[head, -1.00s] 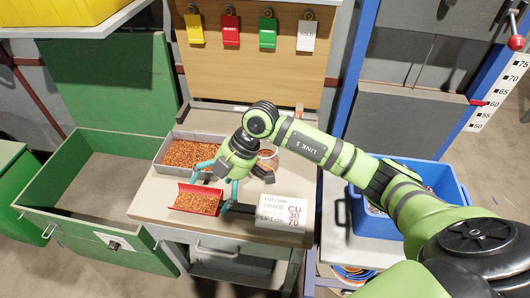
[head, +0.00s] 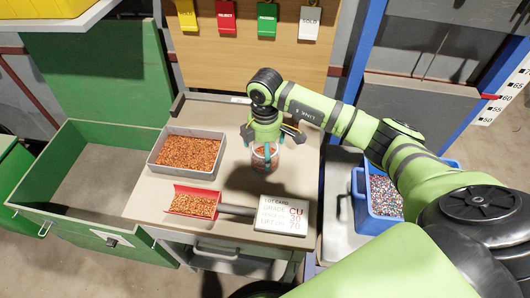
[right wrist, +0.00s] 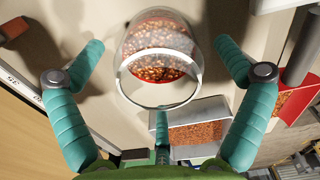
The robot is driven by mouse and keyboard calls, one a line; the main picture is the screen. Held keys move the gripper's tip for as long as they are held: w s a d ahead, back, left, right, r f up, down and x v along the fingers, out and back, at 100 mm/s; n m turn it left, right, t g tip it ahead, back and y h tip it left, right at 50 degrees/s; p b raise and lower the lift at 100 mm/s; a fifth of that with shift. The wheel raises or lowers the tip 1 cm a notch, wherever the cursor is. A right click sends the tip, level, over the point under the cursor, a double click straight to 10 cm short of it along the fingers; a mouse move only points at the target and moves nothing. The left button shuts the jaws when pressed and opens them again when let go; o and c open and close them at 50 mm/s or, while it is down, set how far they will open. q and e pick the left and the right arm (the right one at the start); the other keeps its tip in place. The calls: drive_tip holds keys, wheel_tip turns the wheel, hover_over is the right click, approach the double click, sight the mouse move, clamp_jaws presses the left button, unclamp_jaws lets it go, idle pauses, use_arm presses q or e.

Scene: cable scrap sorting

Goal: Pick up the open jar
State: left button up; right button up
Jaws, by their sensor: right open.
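The open jar (head: 265,162) is clear glass and holds copper-coloured granules. It stands on the worktop at the right, below my right gripper (head: 265,148), which partly hides it in the head view. In the right wrist view the jar (right wrist: 157,62) shows its open round rim towards the camera. There my right gripper's teal fingers (right wrist: 160,50) are spread wide, with the jar between the two side fingers and a gap on each side. The third finger is below the rim in that view. My right gripper is open and empty. My left gripper is not in view.
A grey tray (head: 158,172) of copper granules and a red scoop (head: 178,211) with a dark handle lie left of the jar. A white lot card (head: 281,215) stands in front. A blue bin (head: 359,205) is at the right. Bare worktop (head: 236,120) lies behind.

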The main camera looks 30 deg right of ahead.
wheel_tip(320, 180, down, 2)
drive_tip(key=shift+f, duration=0.4)
drive_tip(key=c, duration=1.7)
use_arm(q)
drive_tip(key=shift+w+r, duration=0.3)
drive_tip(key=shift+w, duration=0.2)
use_arm(e)
drive_tip(key=shift+o, duration=0.2)
